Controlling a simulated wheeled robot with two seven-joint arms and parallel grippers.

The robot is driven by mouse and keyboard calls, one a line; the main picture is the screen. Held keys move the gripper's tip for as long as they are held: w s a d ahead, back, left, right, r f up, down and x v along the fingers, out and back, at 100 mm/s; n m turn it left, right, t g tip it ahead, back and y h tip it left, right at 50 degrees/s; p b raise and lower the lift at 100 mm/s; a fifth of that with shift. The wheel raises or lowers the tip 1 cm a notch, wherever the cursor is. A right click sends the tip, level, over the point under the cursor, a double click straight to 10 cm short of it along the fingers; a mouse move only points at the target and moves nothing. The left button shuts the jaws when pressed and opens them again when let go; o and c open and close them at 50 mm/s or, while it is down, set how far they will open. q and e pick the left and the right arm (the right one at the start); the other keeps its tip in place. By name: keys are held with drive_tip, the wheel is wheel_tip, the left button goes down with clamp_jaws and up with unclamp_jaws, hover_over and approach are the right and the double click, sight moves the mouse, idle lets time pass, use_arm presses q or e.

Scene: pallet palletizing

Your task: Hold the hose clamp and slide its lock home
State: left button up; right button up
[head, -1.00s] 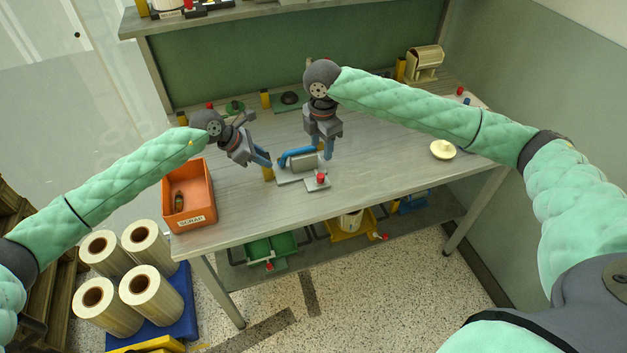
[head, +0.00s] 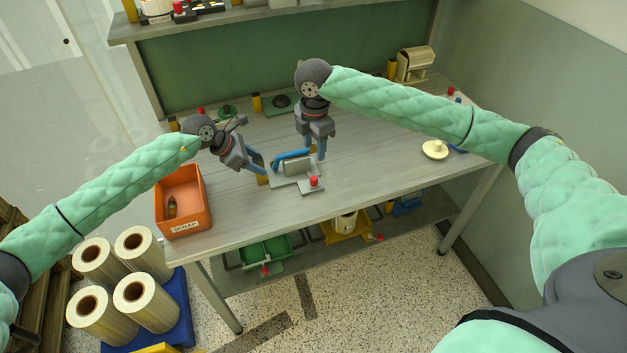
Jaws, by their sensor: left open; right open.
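The hose clamp fixture, a flat grey plate (head: 284,183) bearing a grey block (head: 297,167), lies near the bench's front edge. A blue bar (head: 290,156) runs along the block's far side, and a red knob (head: 314,182) stands at its front right. Which part is the lock is not clear. My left gripper (head: 260,168) is open, left of the fixture and pointing down toward the right. My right gripper (head: 314,152) is open and points down just behind the block, near the bar's right end. Whether either touches the fixture cannot be told.
An orange SCRAP bin (head: 184,222) with a small item inside stands at the bench's left end. A yellow post (head: 263,180) is by my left fingertips. A cream round knob (head: 435,149) lies to the right. The bench (head: 370,160) between is clear.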

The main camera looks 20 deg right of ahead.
use_arm(q)
drive_tip(key=shift+r, duration=0.1)
drive_tip(key=v, duration=1.1)
drive_tip(key=shift+a+r, duration=0.3)
drive_tip(key=shift+f, duration=0.1)
